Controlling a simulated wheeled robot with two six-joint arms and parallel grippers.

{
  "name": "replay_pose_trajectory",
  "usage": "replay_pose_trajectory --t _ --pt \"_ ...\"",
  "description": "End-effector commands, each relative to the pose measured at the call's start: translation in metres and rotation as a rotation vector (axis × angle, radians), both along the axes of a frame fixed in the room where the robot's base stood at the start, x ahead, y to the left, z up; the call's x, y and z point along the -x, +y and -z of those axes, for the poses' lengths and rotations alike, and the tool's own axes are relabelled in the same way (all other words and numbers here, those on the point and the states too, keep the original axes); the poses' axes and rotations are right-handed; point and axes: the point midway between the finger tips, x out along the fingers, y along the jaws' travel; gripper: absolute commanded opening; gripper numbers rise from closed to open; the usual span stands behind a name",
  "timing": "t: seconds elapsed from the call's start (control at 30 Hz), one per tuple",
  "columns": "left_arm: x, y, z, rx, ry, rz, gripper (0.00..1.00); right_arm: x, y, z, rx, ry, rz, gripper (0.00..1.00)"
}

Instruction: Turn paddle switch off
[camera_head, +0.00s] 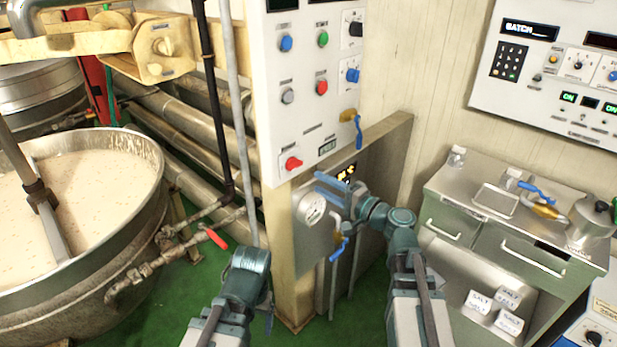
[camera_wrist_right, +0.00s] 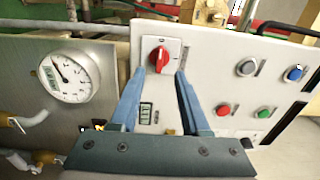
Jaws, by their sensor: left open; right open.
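The likely paddle switch is a red knob (camera_head: 292,163) at the lower left of the white control panel. In the right wrist view the red knob (camera_wrist_right: 158,58) sits on a white plate, between and just beyond the fingertips. My right gripper (camera_head: 322,184) is open and empty, below and right of the knob, pointing toward it; its blue fingers (camera_wrist_right: 160,72) appear on both sides of the knob without visible contact. My left gripper (camera_head: 266,318) is low in front of the panel post, open, its fingers mostly hidden by its wrist.
The panel (camera_head: 310,90) carries several other knobs and buttons nearby. A round gauge (camera_head: 311,206) is on the metal plate below. A kettle (camera_head: 90,210) of pale mix stands left, with a red-handled valve (camera_head: 216,239). A steel cabinet (camera_head: 450,205) is at right.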

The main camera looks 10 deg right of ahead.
Motion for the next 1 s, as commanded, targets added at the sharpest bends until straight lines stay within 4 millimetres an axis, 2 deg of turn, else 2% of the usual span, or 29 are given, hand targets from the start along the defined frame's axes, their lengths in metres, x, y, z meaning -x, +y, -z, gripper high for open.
replay_pose_trajectory --t 0.03,0.23,0.7,0.77,0.83,0.93,1.0 --pt "0.000 0.000 0.000 0.000 0.000 0.000 0.81 0.009 -0.005 0.000 0.000 0.000 0.003 0.46" --pt "0.000 0.000 0.000 0.000 0.000 0.000 0.81 0.025 -0.018 0.000 0.000 0.000 0.001 0.46" --pt "0.000 0.000 -0.001 0.000 0.000 0.000 0.81 0.028 -0.019 0.001 0.007 0.002 -0.007 0.46" --pt "0.000 0.000 -0.004 0.000 0.000 0.000 0.81 0.031 -0.009 0.003 0.035 0.012 -0.032 0.46" --pt "0.000 0.000 -0.009 0.000 0.000 0.000 0.81 0.037 0.014 0.012 0.104 0.036 -0.093 0.46" --pt "0.000 0.000 -0.022 0.000 0.000 0.000 0.81 0.057 0.061 0.036 0.278 0.095 -0.237 0.46" --pt "0.000 0.000 -0.031 0.000 0.000 0.000 0.81 0.079 0.092 0.058 0.430 0.146 -0.359 0.46"
